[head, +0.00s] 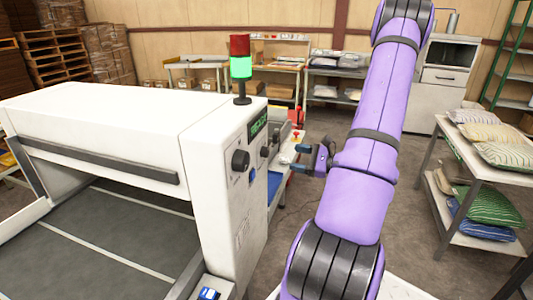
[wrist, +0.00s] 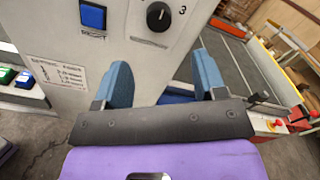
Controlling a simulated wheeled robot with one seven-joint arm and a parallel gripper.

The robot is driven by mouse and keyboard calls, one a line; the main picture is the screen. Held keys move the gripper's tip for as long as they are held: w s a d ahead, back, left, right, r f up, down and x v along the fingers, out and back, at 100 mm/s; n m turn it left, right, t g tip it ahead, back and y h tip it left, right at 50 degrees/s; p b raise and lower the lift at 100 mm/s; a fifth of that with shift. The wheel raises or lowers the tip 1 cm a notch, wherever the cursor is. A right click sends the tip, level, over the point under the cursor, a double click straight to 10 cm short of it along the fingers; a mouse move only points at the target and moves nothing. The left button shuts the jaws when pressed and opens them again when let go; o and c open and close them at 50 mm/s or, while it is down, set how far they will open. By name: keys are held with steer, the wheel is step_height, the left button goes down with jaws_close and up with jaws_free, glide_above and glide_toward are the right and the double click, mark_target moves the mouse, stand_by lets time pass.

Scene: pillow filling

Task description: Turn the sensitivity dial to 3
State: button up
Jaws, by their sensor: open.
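The white machine's end panel (head: 228,205) carries a black dial (head: 240,160) and a smaller-looking black dial (head: 264,152) to its right. I cannot tell for sure which head-view dial this is. My gripper (head: 296,158) is open and empty, right of the panel. In the wrist view its blue fingers (wrist: 163,78) are apart, below the dial and not touching it.
A red-and-green light tower (head: 241,68) stands on the machine. A shelf table (head: 440,205) with pillows is at right. Open floor lies between.

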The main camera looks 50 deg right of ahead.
mark_target(268, 153)
steer(key=x, duration=1)
steer(key=c, duration=0.9)
